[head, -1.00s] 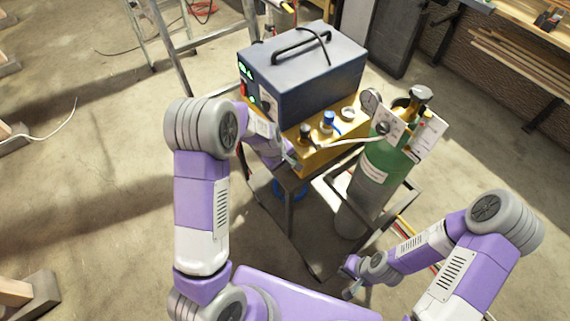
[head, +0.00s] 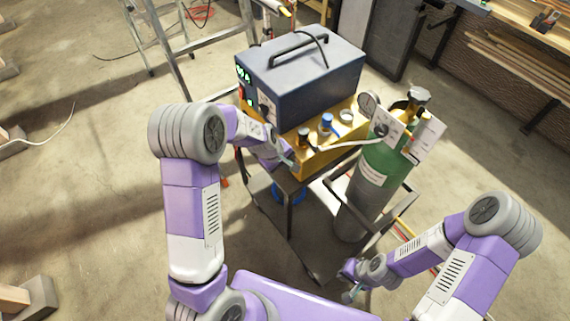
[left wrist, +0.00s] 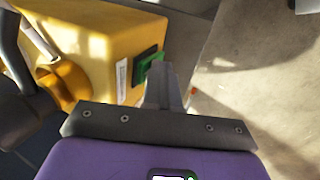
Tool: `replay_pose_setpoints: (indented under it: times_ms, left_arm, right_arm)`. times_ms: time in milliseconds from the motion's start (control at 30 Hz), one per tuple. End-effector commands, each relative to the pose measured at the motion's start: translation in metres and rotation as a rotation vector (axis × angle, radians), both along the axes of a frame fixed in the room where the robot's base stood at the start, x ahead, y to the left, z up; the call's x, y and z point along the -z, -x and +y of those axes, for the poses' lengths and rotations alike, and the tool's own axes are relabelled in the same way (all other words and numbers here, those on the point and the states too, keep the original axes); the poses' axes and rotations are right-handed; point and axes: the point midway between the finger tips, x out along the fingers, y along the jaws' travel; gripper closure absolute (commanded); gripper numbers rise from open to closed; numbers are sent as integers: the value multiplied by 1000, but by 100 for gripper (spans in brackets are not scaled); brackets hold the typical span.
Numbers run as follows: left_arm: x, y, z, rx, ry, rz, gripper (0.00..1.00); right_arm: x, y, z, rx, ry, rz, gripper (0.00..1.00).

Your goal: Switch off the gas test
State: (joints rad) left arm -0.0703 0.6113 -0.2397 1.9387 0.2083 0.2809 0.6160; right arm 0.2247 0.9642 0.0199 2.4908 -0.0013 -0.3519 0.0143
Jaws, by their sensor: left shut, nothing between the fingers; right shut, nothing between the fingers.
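A yellow box (head: 312,160) with knobs on top stands on a cart in front of a dark blue machine (head: 305,80). In the left wrist view, a green switch (left wrist: 150,62) in a dark frame sits on the side of the yellow box (left wrist: 95,45). My left gripper (head: 291,163) is shut and empty at the box's near left end. In the left wrist view its fingertips (left wrist: 163,70) are right beside the green switch; I cannot tell whether they touch it. My right gripper (head: 352,292) is shut and empty, low beside the cart.
A green gas cylinder (head: 380,165) with a gauge (head: 368,103) and hanging cards stands right of the yellow box. A pale hose (head: 350,145) runs between them. A ladder (head: 175,60) stands behind left. The floor at left is mostly clear.

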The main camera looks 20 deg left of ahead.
Motion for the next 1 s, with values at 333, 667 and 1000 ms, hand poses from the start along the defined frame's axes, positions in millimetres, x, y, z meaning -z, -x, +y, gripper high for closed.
replay_pose_setpoints:
  times_ms: [333,667,1000]
  left_arm:
    - [-1,5,4,2,1,-1,100]
    - [-50,30,22,18,0,-6,100]
    - [-97,44,32,16,0,-2,100]
  right_arm:
    - [1,0,0,0,0,0,100]
    - [-15,0,0,0,0,0,100]
    - [-30,0,0,0,0,0,100]
